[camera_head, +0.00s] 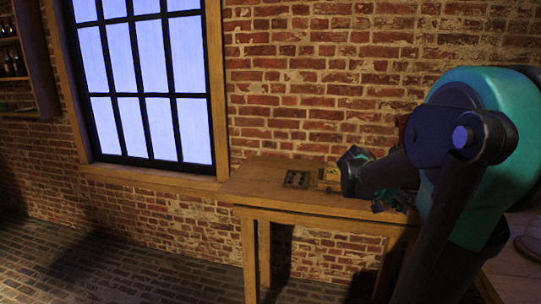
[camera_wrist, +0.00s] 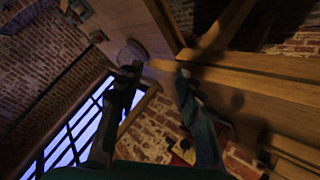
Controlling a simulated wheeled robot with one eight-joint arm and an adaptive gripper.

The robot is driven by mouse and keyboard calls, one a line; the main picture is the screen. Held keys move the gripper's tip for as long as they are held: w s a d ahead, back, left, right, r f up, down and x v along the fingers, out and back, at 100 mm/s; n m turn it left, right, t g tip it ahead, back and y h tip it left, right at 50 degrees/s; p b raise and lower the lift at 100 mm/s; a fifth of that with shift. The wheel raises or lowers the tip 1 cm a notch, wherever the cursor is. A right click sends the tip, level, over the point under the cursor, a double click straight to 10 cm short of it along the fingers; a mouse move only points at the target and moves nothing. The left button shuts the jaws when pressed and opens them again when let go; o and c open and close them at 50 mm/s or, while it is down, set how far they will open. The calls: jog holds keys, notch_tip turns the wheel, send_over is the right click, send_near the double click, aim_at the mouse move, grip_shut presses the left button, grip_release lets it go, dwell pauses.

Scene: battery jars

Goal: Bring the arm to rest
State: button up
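My gripper (camera_wrist: 157,72) shows in the wrist view with its two dark fingers spread apart and nothing visible between them. A pale round object (camera_wrist: 132,52) appears just past the left fingertip; I cannot tell what it is or whether it touches. In the head view my arm fills the right side and bends over the wooden table (camera_head: 262,180). The fingers cannot be made out clearly there, and the arm hides the table's right part.
A dark flat holder (camera_head: 297,179) and a small wooden item (camera_head: 328,177) sit on the table left of my arm. A brick wall (camera_head: 310,80) and a window (camera_head: 145,85) stand behind. The brick floor (camera_head: 130,255) at left is clear. Shelves with bottles (camera_head: 14,65) are far left.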

jog(key=s+a+f+n+t+y, duration=0.1)
jog(key=s+a+f+n+y, duration=0.4)
jog(key=a+f, duration=0.5)
jog(key=s+a+f+n+t+y, duration=0.2)
jog(key=s+a+f+n+y, duration=0.3)
jog(key=a+f, duration=0.4)
jog(key=a, duration=0.3)
jog(key=shift+s+a+f+t, duration=0.2)
jog(key=shift+a+f+t, duration=0.1)
jog(key=shift+a+f, duration=0.1)
jog(key=shift+d, duration=0.1)
